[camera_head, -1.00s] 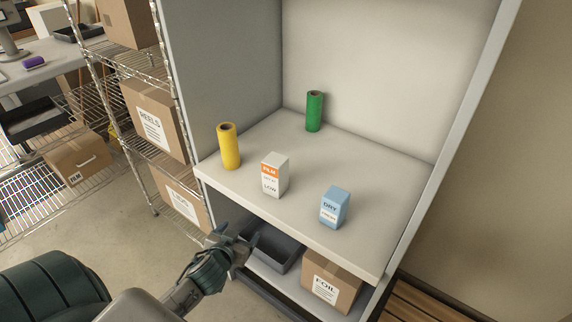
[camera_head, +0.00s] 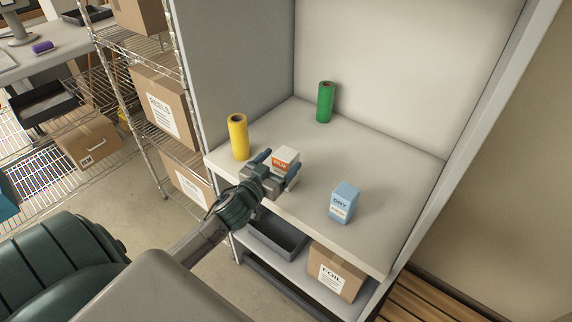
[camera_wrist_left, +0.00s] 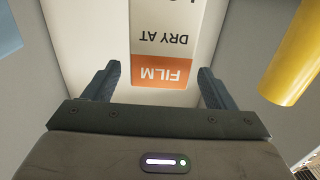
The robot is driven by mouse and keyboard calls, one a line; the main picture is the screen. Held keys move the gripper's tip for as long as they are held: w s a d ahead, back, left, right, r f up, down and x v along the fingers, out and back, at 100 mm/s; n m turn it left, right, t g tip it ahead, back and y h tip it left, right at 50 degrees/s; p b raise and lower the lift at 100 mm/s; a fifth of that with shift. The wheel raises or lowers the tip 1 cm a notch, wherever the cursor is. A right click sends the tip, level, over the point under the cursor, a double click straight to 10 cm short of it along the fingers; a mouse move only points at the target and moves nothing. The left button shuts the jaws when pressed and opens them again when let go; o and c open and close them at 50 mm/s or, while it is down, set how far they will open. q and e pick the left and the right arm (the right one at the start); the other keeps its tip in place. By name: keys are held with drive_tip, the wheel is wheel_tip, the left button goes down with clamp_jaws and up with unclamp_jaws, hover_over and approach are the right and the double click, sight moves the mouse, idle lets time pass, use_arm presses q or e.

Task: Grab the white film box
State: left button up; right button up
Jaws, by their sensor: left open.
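The white film box (camera_head: 287,155) stands upright on the cabinet shelf, with an orange label band on its front. My left gripper (camera_head: 277,163) is open in front of it in the head view and hides its lower part. In the left wrist view, the box's labelled face (camera_wrist_left: 163,45) appears upside down, between and beyond the open fingers (camera_wrist_left: 156,88). Whether the fingers touch the box cannot be told. My right gripper is not in view.
On the same shelf (camera_head: 370,245), a yellow roll (camera_head: 239,137) stands left of the box, a green roll (camera_head: 325,102) behind, and a blue box (camera_head: 343,203) to the right. Below are a grey bin (camera_head: 275,245) and a FOIL carton (camera_head: 337,275). A wire rack (camera_head: 140,125) stands left.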

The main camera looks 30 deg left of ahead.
sight(291, 149)
use_arm(q)
drive_tip(key=shift+w+r+p, duration=0.2)
drive_tip(key=shift+w+p, duration=0.15)
drive_tip(key=w+p, duration=0.3)
drive_tip(key=shift+w+r, duration=0.15)
drive_tip(key=shift+w, duration=0.25)
drive_tip(key=shift+w+f+p, duration=0.2)
drive_tip(key=shift+w+p, duration=0.15)
drive_tip(key=c, duration=1.6)
